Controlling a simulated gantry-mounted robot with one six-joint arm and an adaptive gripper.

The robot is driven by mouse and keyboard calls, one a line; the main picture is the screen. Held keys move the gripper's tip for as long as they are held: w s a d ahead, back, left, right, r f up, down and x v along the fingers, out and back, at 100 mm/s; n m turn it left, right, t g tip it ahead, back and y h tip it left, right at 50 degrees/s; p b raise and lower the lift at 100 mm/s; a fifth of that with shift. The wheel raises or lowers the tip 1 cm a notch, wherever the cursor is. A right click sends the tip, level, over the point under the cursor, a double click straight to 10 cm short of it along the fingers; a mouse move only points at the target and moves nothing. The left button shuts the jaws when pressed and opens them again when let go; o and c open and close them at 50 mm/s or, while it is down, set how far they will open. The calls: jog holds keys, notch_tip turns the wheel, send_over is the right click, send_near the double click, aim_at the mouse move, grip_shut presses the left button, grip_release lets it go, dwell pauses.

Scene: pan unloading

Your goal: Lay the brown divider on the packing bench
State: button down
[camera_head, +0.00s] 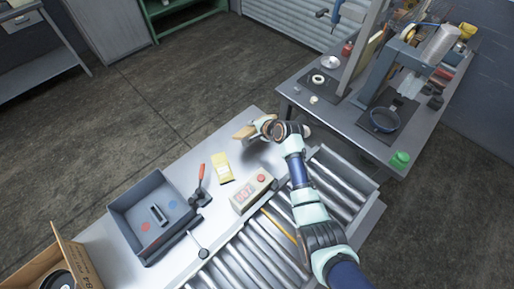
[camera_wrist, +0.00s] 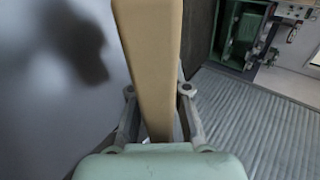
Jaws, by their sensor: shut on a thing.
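The brown divider (camera_wrist: 150,60) is a long, flat tan board between the two fingers of my gripper (camera_wrist: 160,112) in the wrist view. In the head view, the divider (camera_head: 243,132) shows as a short tan piece beside my gripper (camera_head: 262,124), over the far right end of a pale grey bench (camera_head: 180,163). My gripper is shut on the divider. A dark, blurred shadow lies on the grey surface left of the divider in the wrist view. I cannot tell the exact gap between divider and bench.
The bench carries a grey tray (camera_head: 122,207), a yellow packet (camera_head: 222,167), a red-handled clamp (camera_head: 201,180) and a control box with a red button (camera_head: 250,192). A roller conveyor (camera_head: 240,258) runs along its front. A second bench (camera_head: 345,118) with a pan (camera_head: 385,119) stands right.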

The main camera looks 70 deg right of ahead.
aim_at(254, 141)
notch_tip(254, 141, down, 6)
jog(key=b, duration=0.4)
jog(key=c, duration=1.3)
grip_release()
jog(key=shift+s+r+p, duration=0.1)
jog(key=shift+r+p, duration=0.1)
jog(key=shift+p, duration=0.2)
jog(key=p+v, duration=0.6)
jog(key=p, duration=0.2)
jog(key=shift+s+a+r+p, duration=0.1)
jog(key=shift+s+r+p, duration=0.1)
jog(key=shift+r+p, duration=0.15)
jog(key=shift+s+a+r+p, duration=0.15)
jog(key=shift+s+r+p, duration=0.05)
jog(key=shift+s+p, duration=0.15)
jog(key=shift+a+f, duration=0.1)
